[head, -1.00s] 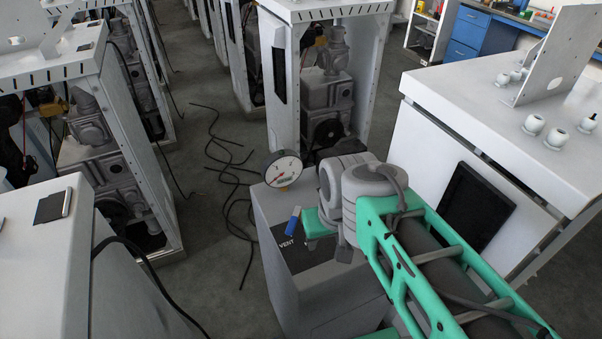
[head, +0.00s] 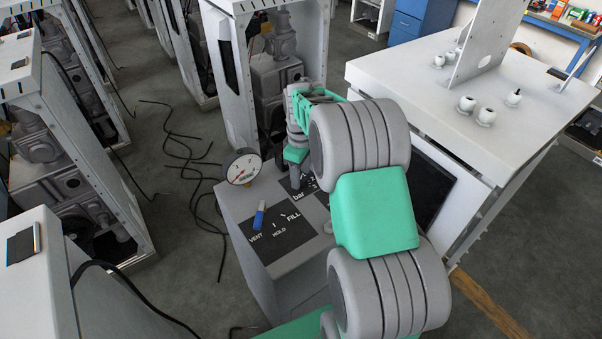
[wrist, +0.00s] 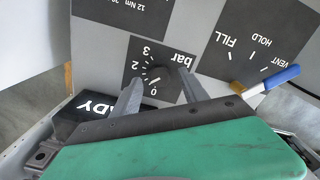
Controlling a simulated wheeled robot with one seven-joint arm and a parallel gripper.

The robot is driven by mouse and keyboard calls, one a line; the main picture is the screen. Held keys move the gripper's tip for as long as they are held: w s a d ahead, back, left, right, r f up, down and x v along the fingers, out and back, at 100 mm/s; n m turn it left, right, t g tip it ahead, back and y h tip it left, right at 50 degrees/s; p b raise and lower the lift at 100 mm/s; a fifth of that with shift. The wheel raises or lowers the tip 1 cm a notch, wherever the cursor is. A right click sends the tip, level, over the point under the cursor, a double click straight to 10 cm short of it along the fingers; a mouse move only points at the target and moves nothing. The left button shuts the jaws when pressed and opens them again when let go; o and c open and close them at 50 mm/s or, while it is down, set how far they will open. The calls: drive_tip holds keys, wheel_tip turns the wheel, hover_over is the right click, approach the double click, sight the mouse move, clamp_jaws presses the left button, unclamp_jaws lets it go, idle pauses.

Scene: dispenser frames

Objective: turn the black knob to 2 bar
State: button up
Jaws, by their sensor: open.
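The black knob (wrist: 160,76) sits on a dark "bar" plate (wrist: 175,46) marked 0, 2 and 3 in the wrist view, and blends into it. I cannot make out which mark it points to. My gripper (wrist: 158,100) is open, with one grey finger on each side of the knob's near edge; I cannot tell whether either touches it. In the head view my gripper (head: 296,170) is over the "bar" plate (head: 299,196) on the grey cabinet and hides the knob. A round white gauge (head: 242,168) with a red needle stands at the cabinet's back edge.
A blue-handled lever (head: 259,215) stands on the VENT/HOLD/FILL plate (head: 275,239), close to my gripper's side. A white cabinet (head: 420,75) with white knobs stands to the right. Black cables (head: 185,150) lie on the floor at left.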

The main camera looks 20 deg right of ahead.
drive_tip(key=shift+f, duration=0.6)
drive_tip(key=shift+c, duration=0.5)
clamp_jaws()
